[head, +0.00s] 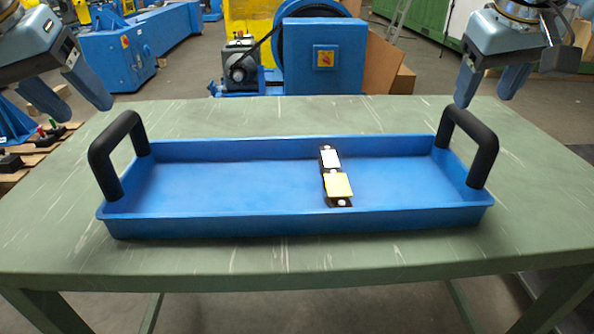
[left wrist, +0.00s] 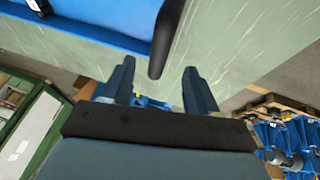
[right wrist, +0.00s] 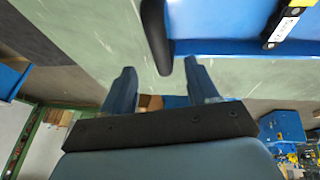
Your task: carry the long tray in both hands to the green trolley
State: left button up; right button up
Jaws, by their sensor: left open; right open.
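The long blue tray (head: 230,222) rests on a green table, with a black handle at each end. My left gripper (head: 88,103) is open and empty, above and to the left of the left handle (head: 103,165). In the left wrist view this handle (left wrist: 166,40) lies beyond the open fingers (left wrist: 158,85), apart from them. My right gripper (head: 478,98) is open and empty, just above the right handle (head: 482,140). In the right wrist view that handle (right wrist: 155,35) lies beyond the open fingers (right wrist: 160,85). I cannot identify a green trolley for certain.
Two small dark parts lie in the tray, one with a white top (head: 330,158) and one with a yellow top (head: 338,186). The green table (head: 290,262) is otherwise clear. Blue machines (head: 322,60) and a green structure (head: 425,18) stand behind it.

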aim_at(107, 129)
pick_arm(q)
jog(key=x, duration=1)
pick_arm(e)
jog(key=x, duration=1)
jog(key=shift+r, duration=0.1)
pick_arm(q)
jog(key=shift+r, duration=0.1)
grip_shut()
pick_arm(e)
grip_shut()
pick_arm(q)
jog(key=shift+r, duration=0.15)
pick_arm(e)
jog(key=shift+r, duration=0.1)
